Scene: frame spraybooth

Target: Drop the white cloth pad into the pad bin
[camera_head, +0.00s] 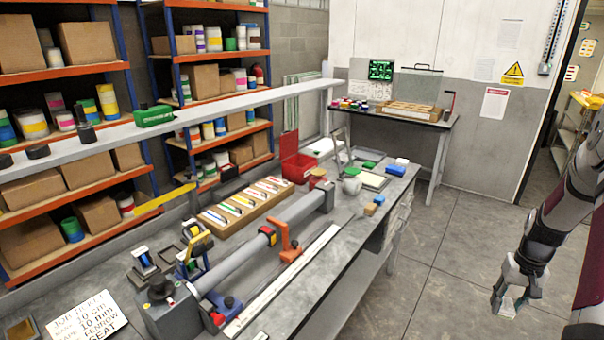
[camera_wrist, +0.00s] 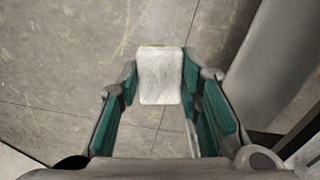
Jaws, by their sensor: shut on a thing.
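The white cloth pad (camera_wrist: 160,78) is held between the fingertips of my gripper (camera_wrist: 160,70) in the wrist view, with bare floor behind it. In the head view my gripper (camera_head: 509,301) hangs at the lower right, pointing down, over open floor to the right of the bench. The pad shows there only as a small pale patch (camera_head: 506,304) between the fingers. A red box with a raised lid (camera_head: 299,168) stands on the bench, well left of my gripper. It may be the pad bin; I can read no label on it.
The long grey bench (camera_head: 325,280) carries a clamp-like tube rig (camera_head: 255,253), a wooden tray of coloured items (camera_head: 245,203) and small tools. A second table (camera_head: 395,112) stands at the back wall. The floor (camera_head: 450,255) between bench and arm is clear.

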